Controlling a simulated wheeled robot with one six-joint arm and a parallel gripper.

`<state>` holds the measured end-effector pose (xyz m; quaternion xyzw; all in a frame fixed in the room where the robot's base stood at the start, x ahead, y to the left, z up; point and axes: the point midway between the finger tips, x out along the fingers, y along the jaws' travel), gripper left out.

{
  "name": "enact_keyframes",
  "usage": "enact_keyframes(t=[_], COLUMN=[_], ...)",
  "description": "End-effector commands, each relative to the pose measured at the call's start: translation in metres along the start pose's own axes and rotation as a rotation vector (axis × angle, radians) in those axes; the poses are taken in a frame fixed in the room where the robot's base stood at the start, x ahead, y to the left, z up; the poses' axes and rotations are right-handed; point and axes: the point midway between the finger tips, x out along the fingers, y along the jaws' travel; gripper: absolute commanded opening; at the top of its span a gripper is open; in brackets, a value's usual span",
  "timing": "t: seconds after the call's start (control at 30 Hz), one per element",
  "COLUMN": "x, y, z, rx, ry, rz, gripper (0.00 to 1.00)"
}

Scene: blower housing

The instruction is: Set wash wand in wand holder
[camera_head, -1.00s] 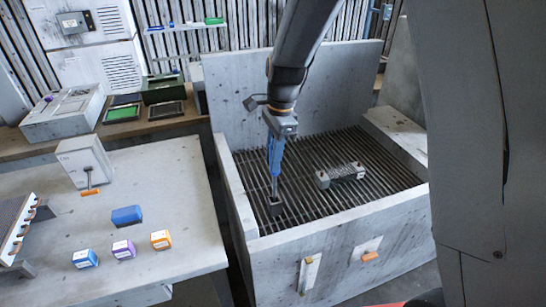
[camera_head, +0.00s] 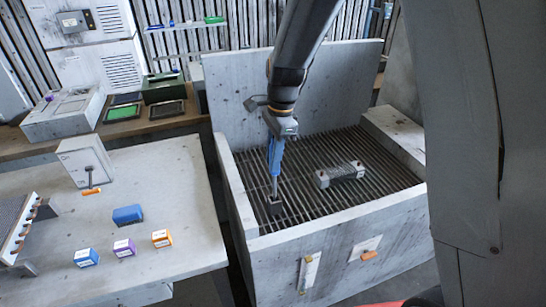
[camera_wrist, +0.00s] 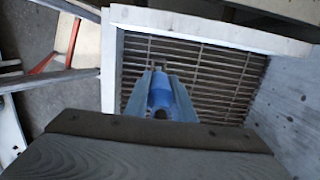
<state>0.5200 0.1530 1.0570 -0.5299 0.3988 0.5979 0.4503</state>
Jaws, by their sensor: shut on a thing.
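My gripper (camera_head: 275,152) is shut on the blue handle of the wash wand (camera_wrist: 160,92), which shows between the blue fingers in the wrist view. In the head view the wand hangs about upright over the left part of the slatted wash basin. A thin grey stem (camera_head: 275,185) runs down from the gripper to a dark block (camera_head: 275,207) at the grate. I cannot tell whether this block is the wand's end or a separate piece, or whether it touches the slats. A pale upright bracket (camera_head: 311,265) on the basin's front wall may be the wand holder; this is unclear.
A grey finned part (camera_head: 340,174) lies on the grate right of the wand. The basin has a tall back wall (camera_head: 235,85) and raised side walls. A plate with an orange tab (camera_head: 367,254) is on its front. Small boxes (camera_head: 124,247) stand on the left table.

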Motion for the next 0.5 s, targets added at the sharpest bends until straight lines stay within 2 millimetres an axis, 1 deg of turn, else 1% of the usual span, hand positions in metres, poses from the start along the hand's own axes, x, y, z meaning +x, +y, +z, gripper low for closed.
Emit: enact_keyframes(t=[0.5], x=[0.017], y=[0.000], z=[-0.002], rx=[0.000], ry=[0.000], rz=[0.001], gripper=[0.00])
